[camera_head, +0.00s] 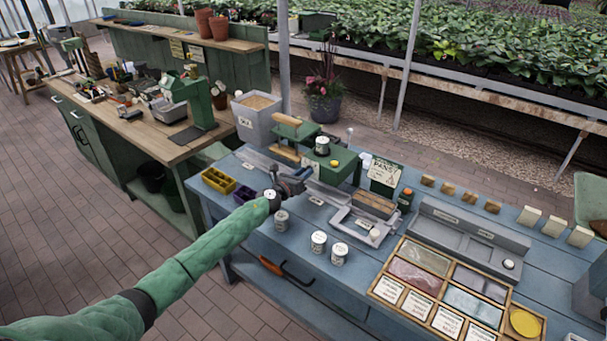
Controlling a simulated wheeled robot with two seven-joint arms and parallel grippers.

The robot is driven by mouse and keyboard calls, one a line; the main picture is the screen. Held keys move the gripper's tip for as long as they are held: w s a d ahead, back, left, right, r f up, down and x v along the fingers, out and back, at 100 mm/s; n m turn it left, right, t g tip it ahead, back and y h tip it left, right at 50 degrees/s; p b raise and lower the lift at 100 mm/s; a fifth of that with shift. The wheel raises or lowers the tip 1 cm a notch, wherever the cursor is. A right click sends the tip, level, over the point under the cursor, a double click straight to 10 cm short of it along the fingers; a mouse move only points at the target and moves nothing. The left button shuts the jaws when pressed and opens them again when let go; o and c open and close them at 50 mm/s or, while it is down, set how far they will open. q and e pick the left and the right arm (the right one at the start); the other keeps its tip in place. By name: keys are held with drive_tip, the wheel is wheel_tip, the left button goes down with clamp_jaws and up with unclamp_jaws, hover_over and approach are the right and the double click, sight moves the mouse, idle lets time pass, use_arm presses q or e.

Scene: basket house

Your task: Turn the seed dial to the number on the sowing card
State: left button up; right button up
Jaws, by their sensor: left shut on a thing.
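A green seeder machine (334,166) stands on the blue bench, with a pale-topped dark knob (322,146) on top that may be the seed dial. A green-framed card (384,172) with writing, possibly the sowing card, stands right of it; its number is too small to read. My left gripper (293,181) is in front and left of the machine, over the bench. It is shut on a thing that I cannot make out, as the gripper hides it. My right gripper is not in view.
Small white-labelled tins (318,242) stand near the front edge. Yellow (218,180) and purple (244,194) trays lie at the left. A grey metal tray (358,229) sits in mid-bench. A wooden seed box (415,267) and a long grey tray (468,236) fill the right.

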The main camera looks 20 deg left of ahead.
use_arm(q)
drive_tip(key=n, duration=1.5)
drive_tip(key=shift+a+f+p, duration=0.1)
drive_tip(key=shift+f+p, duration=0.15)
drive_tip(key=shift+p, duration=0.15)
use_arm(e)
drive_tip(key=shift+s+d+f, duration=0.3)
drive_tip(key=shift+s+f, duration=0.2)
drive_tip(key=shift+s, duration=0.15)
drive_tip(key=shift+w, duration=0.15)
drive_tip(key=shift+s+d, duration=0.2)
use_arm(q)
drive_tip(key=o, duration=1)
drive_tip(key=shift+c, duration=0.2)
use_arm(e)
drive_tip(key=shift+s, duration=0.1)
